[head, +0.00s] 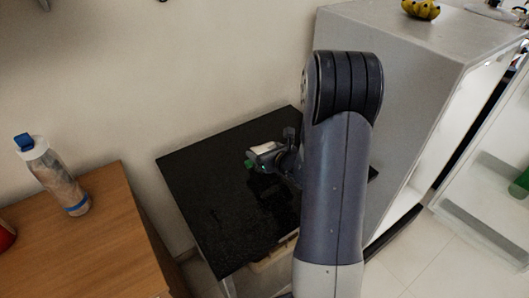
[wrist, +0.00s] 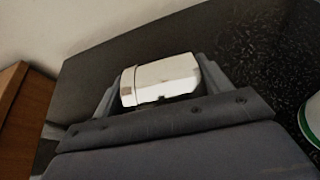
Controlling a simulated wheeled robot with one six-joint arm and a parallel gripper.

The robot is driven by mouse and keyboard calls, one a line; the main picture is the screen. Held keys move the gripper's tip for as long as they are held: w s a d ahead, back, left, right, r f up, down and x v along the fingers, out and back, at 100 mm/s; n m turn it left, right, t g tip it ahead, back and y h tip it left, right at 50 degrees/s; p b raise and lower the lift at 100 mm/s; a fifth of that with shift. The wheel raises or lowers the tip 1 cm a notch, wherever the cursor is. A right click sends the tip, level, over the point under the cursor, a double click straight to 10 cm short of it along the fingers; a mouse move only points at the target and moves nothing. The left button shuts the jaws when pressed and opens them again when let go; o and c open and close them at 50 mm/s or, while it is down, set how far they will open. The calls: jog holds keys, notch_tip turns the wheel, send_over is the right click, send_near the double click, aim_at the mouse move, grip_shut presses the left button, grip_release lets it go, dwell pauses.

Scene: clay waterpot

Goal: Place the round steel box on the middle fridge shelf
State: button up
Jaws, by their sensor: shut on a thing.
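My gripper (wrist: 162,84) is shut on a pale, whitish-silver box with rounded sides and a lid seam near its left end, which looks like the round steel box (wrist: 165,80). The box lies across between the two fingers. In the head view my gripper (head: 262,155) is over the black tabletop, and the box's pale top shows there. The fridge (head: 405,95) stands to the right, with its door (head: 485,205) open. Its middle shelf is hidden by the fridge's side wall and my arm.
The black table (head: 225,215) stands against the wall, close to the fridge side. A wooden cabinet (head: 85,240) with a blue-capped bottle (head: 58,180) is at left. Bananas (head: 421,9) lie on the fridge. A white-and-green thing (wrist: 312,118) shows at the wrist view's right edge.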

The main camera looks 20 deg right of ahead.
jog(key=shift+f, duration=0.2)
jog(key=shift+f, duration=0.15)
jog(key=o, duration=1)
jog(key=shift+o, duration=0.2)
